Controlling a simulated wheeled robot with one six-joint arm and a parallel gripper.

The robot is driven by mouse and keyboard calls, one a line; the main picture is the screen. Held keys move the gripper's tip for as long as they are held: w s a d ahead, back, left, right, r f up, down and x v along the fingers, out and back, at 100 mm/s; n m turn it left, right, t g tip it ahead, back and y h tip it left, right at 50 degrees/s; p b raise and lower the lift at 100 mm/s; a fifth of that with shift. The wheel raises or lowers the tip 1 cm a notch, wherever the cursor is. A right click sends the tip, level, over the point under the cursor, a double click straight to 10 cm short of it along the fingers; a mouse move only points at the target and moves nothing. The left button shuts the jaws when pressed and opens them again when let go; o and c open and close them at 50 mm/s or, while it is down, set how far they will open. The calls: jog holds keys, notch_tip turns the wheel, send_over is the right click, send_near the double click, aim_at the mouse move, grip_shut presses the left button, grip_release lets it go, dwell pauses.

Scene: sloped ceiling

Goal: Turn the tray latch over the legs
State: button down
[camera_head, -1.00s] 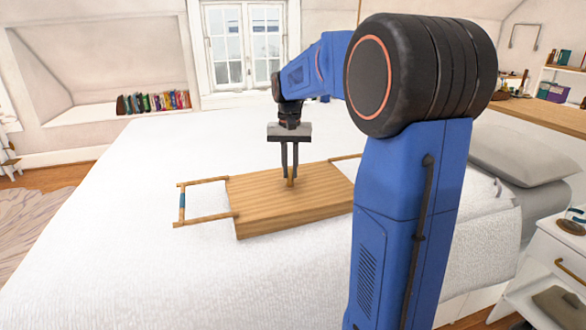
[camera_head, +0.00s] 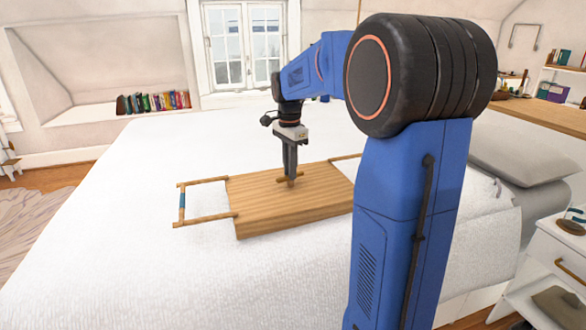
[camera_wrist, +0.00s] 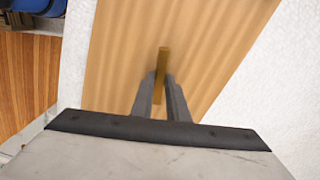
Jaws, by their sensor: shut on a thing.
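The wooden tray (camera_head: 265,208) lies on the white bed with its slatted face up. Its legs (camera_head: 205,218) stick out flat at the left side as a frame with a blue band, and another leg frame (camera_head: 345,158) shows at the far right edge. The latch (camera_head: 282,181), a small wooden bar, sits on the tray's face. My gripper (camera_head: 290,177) points down and is shut on the latch. In the wrist view the latch (camera_wrist: 162,62) stands between the two fingers, with part of it sticking out beyond them.
The bed (camera_head: 120,240) is clear around the tray. A grey pillow (camera_head: 520,152) lies at the right, beside a white nightstand (camera_head: 555,240). Wooden floor (camera_wrist: 25,75) shows at the left of the wrist view.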

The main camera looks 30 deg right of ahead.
jog(key=shift+m, duration=1.3)
jog(key=c, duration=1.7)
grip_release()
notch_tip(320, 180, up, 18)
jog(key=shift+d+f, duration=0.1)
jog(key=shift+f, duration=0.1)
